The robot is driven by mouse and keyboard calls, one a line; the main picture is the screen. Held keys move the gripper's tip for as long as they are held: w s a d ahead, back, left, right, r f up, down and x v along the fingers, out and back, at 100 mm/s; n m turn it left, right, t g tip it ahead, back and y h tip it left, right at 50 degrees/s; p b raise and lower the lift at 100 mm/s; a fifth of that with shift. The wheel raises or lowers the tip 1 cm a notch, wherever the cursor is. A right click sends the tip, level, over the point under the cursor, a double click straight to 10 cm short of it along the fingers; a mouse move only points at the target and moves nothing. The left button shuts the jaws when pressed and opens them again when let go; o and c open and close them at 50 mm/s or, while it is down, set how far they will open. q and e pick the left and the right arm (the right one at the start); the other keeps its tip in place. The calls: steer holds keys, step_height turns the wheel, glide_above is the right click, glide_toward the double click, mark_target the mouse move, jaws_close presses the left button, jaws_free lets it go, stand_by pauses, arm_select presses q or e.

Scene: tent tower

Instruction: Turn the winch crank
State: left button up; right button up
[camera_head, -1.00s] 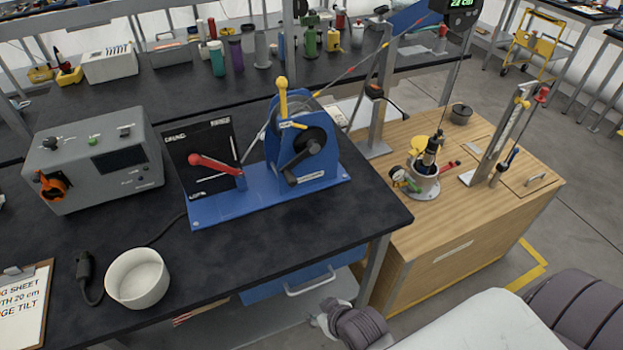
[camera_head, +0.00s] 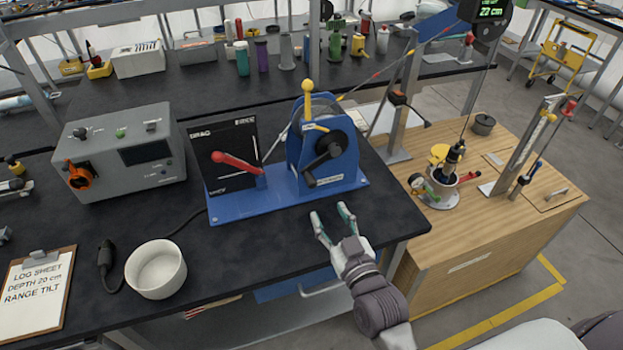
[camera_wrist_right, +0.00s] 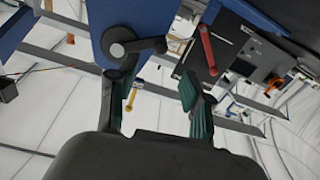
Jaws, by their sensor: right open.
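The blue winch (camera_head: 335,146) stands on the black bench, with a black crank (camera_head: 322,160) on its front face. The crank arm points down and to the left in the head view. A yellow-knobbed lever (camera_head: 308,92) rises on top, and a red drag lever (camera_head: 238,163) sits on the black panel at its left. My right gripper (camera_head: 332,221) is open and empty, in front of and below the crank, apart from it. In the right wrist view the crank (camera_wrist_right: 135,48) shows just beyond the open fingers (camera_wrist_right: 153,90). My left gripper is not in view.
A white bowl (camera_head: 156,270), a clipboard (camera_head: 35,290) and a grey control box (camera_head: 122,158) are on the bench at left. A wooden cabinet (camera_head: 490,220) with a gauge and probe stands at right. The bench front before the winch is clear.

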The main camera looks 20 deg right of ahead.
mark_target(313, 187)
steer(key=w, duration=0.4)
steer(key=w+p, duration=0.1)
steer(key=w, duration=0.3)
steer(key=w+p, duration=0.1)
steer(key=w, duration=0.2)
steer(key=shift+w+a, duration=0.4)
steer(key=shift+c, duration=0.2)
jaws_close()
